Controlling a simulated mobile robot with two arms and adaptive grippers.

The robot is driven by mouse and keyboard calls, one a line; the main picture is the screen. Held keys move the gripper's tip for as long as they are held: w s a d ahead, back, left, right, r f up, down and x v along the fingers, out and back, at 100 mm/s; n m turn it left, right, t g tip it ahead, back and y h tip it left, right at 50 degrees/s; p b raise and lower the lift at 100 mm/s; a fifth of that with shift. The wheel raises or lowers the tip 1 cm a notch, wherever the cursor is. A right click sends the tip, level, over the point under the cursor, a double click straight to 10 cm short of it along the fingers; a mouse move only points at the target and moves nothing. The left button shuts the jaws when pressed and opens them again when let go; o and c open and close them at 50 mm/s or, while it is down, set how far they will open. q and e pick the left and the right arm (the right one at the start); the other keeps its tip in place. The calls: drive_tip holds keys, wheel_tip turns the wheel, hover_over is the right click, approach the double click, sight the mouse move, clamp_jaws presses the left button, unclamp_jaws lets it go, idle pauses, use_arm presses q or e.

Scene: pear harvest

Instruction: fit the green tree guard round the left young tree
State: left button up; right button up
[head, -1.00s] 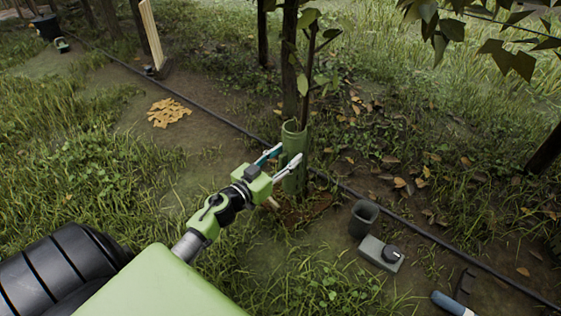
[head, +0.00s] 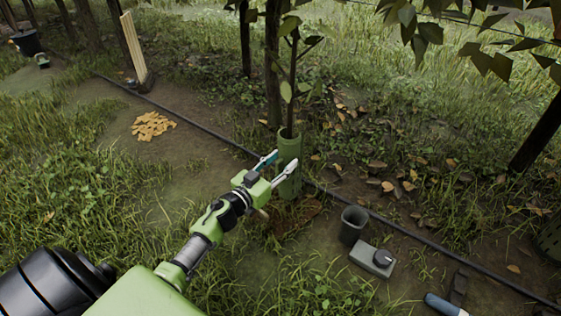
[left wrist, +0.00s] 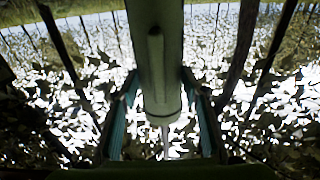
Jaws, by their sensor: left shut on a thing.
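The green tree guard (head: 289,150) is an upright tube at the left young tree (head: 292,82). The tree's thin leafy stem rises out of its top. My left gripper (head: 276,168) is shut on the guard, one finger on each side. In the left wrist view, the guard (left wrist: 162,60) stands between the two fingers (left wrist: 160,118), and a thin stem or stick shows below its end. The guard's foot is over dark bare soil (head: 300,214); I cannot tell whether it touches. My right gripper is not in view.
A dark hose (head: 215,133) runs diagonally behind the guard. A grey cup (head: 353,224) and a grey box with a black knob (head: 373,260) stand at right. A blue-handled tool (head: 441,304) lies at bottom right. A thicker trunk (head: 272,65) stands close behind.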

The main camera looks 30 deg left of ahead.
sight(281, 171)
use_arm(q)
drive_tip(key=shift+f+b, duration=1.25)
drive_tip(key=shift+f, duration=0.75)
drive_tip(key=o, duration=1.3)
